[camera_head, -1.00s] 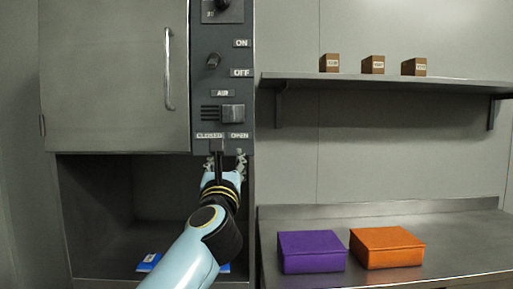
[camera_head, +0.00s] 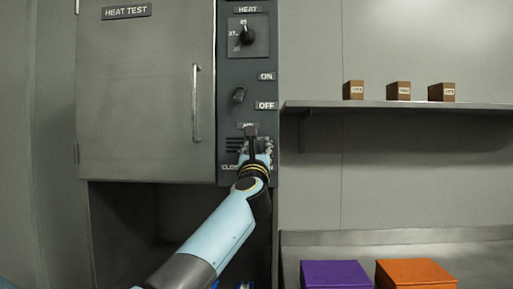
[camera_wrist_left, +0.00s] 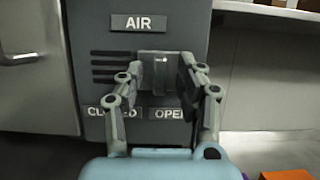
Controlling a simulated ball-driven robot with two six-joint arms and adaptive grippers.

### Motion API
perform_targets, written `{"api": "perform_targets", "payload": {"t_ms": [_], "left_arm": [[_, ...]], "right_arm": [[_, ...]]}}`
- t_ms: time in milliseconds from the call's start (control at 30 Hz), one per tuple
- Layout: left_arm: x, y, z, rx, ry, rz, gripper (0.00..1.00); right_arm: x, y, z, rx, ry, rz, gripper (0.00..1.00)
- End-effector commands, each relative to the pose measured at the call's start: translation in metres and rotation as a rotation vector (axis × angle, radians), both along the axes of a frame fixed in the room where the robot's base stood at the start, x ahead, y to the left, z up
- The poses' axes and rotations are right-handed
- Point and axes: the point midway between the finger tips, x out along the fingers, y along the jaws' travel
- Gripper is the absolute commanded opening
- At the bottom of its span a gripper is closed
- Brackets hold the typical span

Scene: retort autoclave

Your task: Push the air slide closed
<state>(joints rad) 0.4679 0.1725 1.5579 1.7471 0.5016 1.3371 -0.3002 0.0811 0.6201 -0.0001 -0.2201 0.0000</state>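The air slide (camera_wrist_left: 158,68) is a small grey block under the AIR label in the left wrist view. It sits at the right, above the OPEN label (camera_wrist_left: 168,113), and the dark vent slots (camera_wrist_left: 108,66) to its left are uncovered. My left gripper (camera_wrist_left: 160,76) is open, with one finger on each side of the slide; I cannot tell whether they touch it. In the head view my left gripper (camera_head: 254,140) is in front of the panel and hides most of the slide. My right gripper is not in view.
The cabinet door (camera_head: 146,90) with its bar handle is at the left. A heat knob (camera_head: 247,36) and an ON/OFF switch (camera_head: 238,95) are above the slide. A shelf (camera_head: 400,105) holds three brown boxes. A purple box (camera_head: 335,275) and an orange box (camera_head: 415,273) are below.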

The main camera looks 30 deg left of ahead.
Motion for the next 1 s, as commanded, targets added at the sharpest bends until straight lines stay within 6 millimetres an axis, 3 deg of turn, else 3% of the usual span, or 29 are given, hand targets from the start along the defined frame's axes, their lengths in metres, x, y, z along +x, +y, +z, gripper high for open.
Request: {"api": "perform_targets", "payload": {"t_ms": [200,500,1000], "left_arm": [[0.0001,0.0002,-0.0001,0.001,0.000,0.000,0.35],[-0.0001,0.0001,-0.0001,0.001,0.000,0.000,0.00],[-0.0002,0.0001,-0.0004,0.002,0.001,0.001,0.00]], "right_arm": [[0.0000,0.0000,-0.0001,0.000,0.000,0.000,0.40],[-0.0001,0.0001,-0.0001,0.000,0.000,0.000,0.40],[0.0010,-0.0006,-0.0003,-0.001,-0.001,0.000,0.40]]}}
